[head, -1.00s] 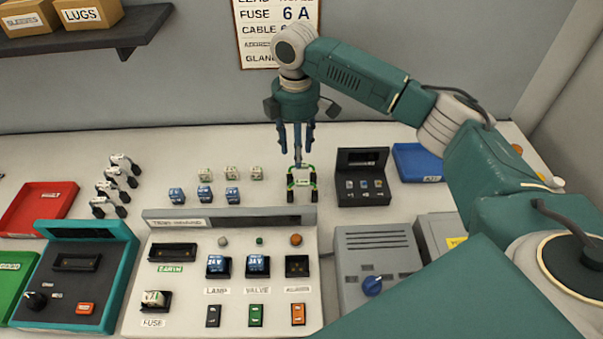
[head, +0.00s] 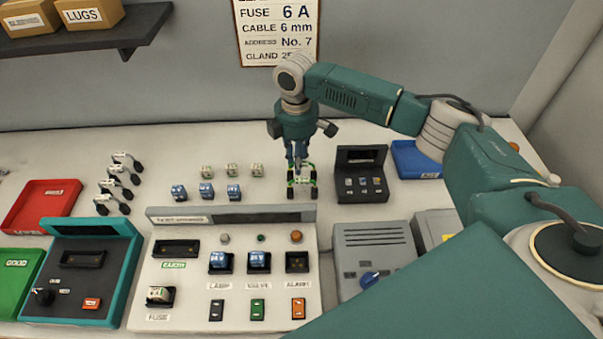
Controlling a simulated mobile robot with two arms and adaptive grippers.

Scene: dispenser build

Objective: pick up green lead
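The green lead (head: 311,172), a small loop with green parts and dark ends, stands on the bench behind the right part of the test console. My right gripper (head: 298,163) points straight down at it, with the fingertips at the lead's top. The fingers overlap the lead in this view, so I cannot tell whether they are closed on it or just around it. The lead's dark ends appear at bench level. My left gripper is not in view.
A dark box (head: 361,186) with small parts stands close right of the lead. Several blue and pale cubes sit to its left, with white-and-black leads (head: 122,172) farther left. The grey console (head: 165,285) lies in front. A blue tray (head: 415,160) is at the right.

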